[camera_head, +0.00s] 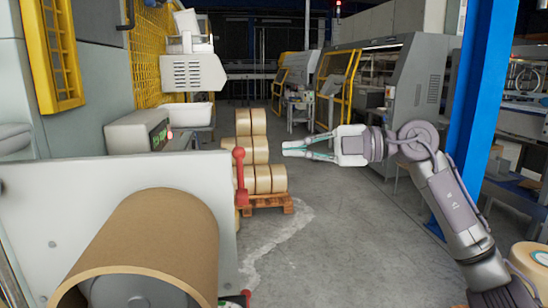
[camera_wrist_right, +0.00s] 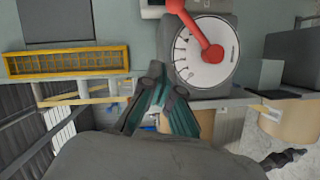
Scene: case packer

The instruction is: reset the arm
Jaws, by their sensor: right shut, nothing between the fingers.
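My right arm comes in from the right in the head view. Its gripper (camera_head: 290,148) points left and is held in the air at the middle of the picture, with its fingers shut and empty. In the right wrist view the gripper's dark green fingers (camera_wrist_right: 160,105) are close together at the middle, below a round dial (camera_wrist_right: 205,65) with a red lever (camera_wrist_right: 197,28). I cannot tell how far the fingers are from the dial. My left gripper is out of view.
A large brown roll (camera_head: 160,240) sits at the front left before a light panel (camera_head: 40,215). A red handle (camera_head: 240,170) stands at the panel's edge. Tape rolls (camera_head: 262,180) are stacked on a wooden pallet (camera_head: 270,204). A blue post (camera_head: 482,90) stands right. Grey floor (camera_head: 330,250) is clear in the middle.

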